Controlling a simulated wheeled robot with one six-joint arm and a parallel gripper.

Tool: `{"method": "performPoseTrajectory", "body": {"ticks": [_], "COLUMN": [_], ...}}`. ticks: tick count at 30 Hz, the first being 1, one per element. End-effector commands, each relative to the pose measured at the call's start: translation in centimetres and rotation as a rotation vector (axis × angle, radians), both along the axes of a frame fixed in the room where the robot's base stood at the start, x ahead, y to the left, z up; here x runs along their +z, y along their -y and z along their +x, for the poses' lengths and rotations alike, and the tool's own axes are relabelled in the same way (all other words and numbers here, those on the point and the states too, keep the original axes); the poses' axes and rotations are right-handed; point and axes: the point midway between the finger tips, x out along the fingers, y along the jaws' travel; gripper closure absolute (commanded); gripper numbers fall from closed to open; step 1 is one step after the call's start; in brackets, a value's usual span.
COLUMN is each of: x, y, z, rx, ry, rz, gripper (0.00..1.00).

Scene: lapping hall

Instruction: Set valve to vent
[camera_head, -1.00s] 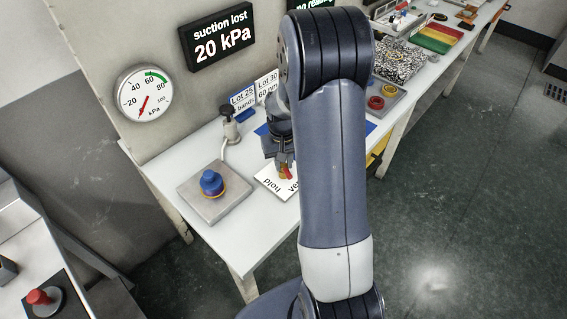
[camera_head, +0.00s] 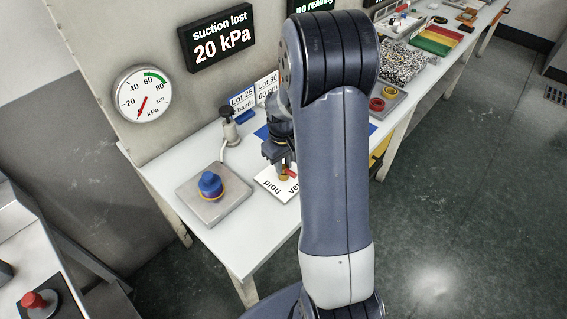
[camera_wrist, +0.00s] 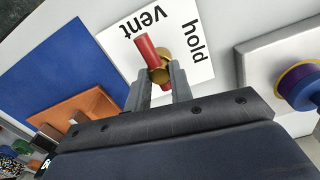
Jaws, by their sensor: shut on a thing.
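The valve has a brass body (camera_wrist: 164,74) and a red handle (camera_wrist: 147,48). It stands on a white card (camera_wrist: 184,22) printed "vent" and "hold". In the wrist view the handle's free end points toward the word "vent". My gripper (camera_wrist: 159,82) is shut on the valve, with one finger on each side of its near end; the fingers hide part of it. In the head view my gripper (camera_head: 281,163) reaches down to the valve, and my arm covers part of the word "vent".
A blue-topped knob (camera_head: 210,184) sits on a grey plate (camera_head: 203,209) left of the card. A dial gauge (camera_head: 143,94) and a "suction lost 20 kPa" sign (camera_head: 216,36) are on the wall panel. A blue mat (camera_wrist: 62,68) and orange block (camera_wrist: 88,113) lie nearby.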

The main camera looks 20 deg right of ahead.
Motion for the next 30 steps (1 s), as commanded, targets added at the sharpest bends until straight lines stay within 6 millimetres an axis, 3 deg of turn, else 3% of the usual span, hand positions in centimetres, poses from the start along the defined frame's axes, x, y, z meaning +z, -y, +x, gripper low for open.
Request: {"method": "performPoseTrajectory", "body": {"ticks": [5,6,14,23,30], "x": [0.1,0.1,0.0,0.4,4.2], "y": [0.0,0.0,0.0,0.0,0.0], "z": [0.0,0.0,0.0,0.0,0.1], "rx": [0.001,0.001,0.000,-0.001,0.000], "ry": [0.001,0.001,0.000,0.001,0.008], "rz": [-0.001,-0.001,-0.001,-0.001,-0.002], "gripper": [1.00,0.78,0.57,0.57,0.57]}}
